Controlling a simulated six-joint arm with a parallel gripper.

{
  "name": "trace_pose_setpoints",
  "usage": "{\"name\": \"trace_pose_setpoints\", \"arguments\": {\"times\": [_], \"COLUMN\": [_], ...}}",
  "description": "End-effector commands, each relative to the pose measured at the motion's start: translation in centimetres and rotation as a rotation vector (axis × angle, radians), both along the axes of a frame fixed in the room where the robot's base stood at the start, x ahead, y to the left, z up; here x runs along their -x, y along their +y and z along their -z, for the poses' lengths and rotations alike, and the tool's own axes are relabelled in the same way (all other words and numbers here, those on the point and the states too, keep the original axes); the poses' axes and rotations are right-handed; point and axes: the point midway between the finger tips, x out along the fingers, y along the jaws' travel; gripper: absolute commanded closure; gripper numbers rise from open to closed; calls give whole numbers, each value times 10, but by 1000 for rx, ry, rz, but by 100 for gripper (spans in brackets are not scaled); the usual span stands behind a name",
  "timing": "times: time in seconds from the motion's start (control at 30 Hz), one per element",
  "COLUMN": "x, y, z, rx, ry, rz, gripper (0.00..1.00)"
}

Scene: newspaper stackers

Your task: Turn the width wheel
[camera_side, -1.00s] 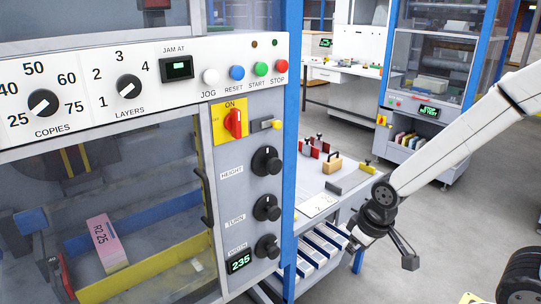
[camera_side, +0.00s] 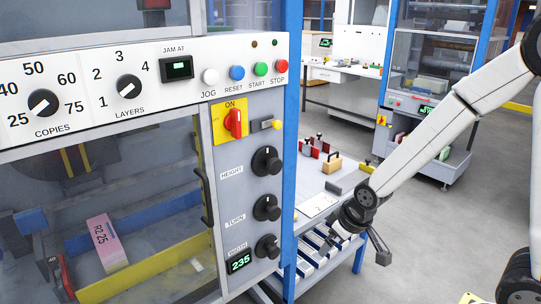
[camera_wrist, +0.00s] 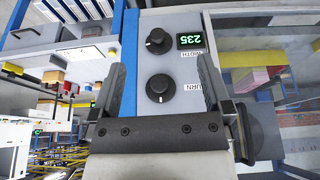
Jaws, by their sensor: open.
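The width wheel is a black knob (camera_side: 267,247) low on the grey panel, beside the green display (camera_side: 240,261) reading 235. Above it are the turn knob (camera_side: 267,208) and the height knob (camera_side: 267,161). My gripper (camera_side: 338,226) is to the right of the panel, apart from the knobs. In the wrist view the picture is upside down. There my gripper (camera_wrist: 162,85) is open, and the width wheel (camera_wrist: 158,41) and turn knob (camera_wrist: 159,88) show between its fingers, with nothing held.
A blue post (camera_side: 290,180) edges the panel. A black door handle (camera_side: 205,196) is left of the knobs. Open floor lies to the right.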

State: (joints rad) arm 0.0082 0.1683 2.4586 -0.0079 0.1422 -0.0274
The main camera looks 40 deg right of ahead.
Motion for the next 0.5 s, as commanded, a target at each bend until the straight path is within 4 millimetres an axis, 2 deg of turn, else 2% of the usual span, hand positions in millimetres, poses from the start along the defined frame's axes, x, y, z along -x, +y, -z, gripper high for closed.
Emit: {"name": "trace_pose_setpoints", "arguments": {"times": [0.2,0.5], "x": [-54,-117], "y": [-3,-9], "z": [23,57], "rx": [16,42], "ry": [-137,-333], "rz": [-26,-60], "gripper": [0,0]}}
